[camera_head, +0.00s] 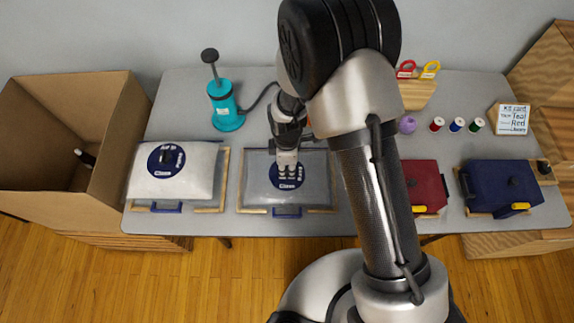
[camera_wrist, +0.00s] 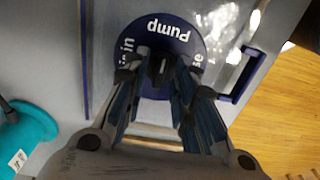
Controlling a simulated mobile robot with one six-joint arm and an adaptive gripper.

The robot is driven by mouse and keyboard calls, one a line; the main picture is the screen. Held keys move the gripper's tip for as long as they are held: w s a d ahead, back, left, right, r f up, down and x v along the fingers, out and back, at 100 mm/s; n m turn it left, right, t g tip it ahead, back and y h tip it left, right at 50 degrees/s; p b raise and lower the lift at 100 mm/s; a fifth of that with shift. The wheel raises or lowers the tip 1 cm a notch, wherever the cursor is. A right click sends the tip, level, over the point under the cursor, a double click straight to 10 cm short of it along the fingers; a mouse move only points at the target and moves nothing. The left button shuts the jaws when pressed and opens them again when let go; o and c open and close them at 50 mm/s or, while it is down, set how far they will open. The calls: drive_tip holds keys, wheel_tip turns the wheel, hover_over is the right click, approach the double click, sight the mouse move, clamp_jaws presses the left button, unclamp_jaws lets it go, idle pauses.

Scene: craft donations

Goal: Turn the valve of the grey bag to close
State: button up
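The grey bag (camera_head: 255,196) lies flat on the table in the head view, with a round dark blue valve dial (camera_head: 290,182) on it. The dial fills the upper middle of the wrist view (camera_wrist: 192,70), its white words partly hidden; "Pump" reads upside down. My gripper (camera_head: 287,160) points down over the dial. In the wrist view its fingers (camera_wrist: 162,62) stand on both sides of the small dark valve knob in the dial's middle. I cannot tell whether they press on the knob. A second, puffed pale bag (camera_head: 200,180) with a similar dial lies to the left.
A teal pump (camera_head: 227,108) with a hose stands behind the bags. A cardboard box (camera_head: 60,190) is at the left. A red case (camera_head: 428,185) and a blue case (camera_head: 503,187) lie to the right, with thread spools (camera_head: 457,125) and a sign (camera_head: 513,117) behind them.

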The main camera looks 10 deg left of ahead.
clamp_jaws()
drive_tip(key=shift+m, duration=0.4)
drive_tip(key=m, duration=1.2)
drive_tip(key=shift+m, duration=0.4)
drive_tip(key=m, duration=0.4)
drive_tip(key=shift+m, duration=0.3)
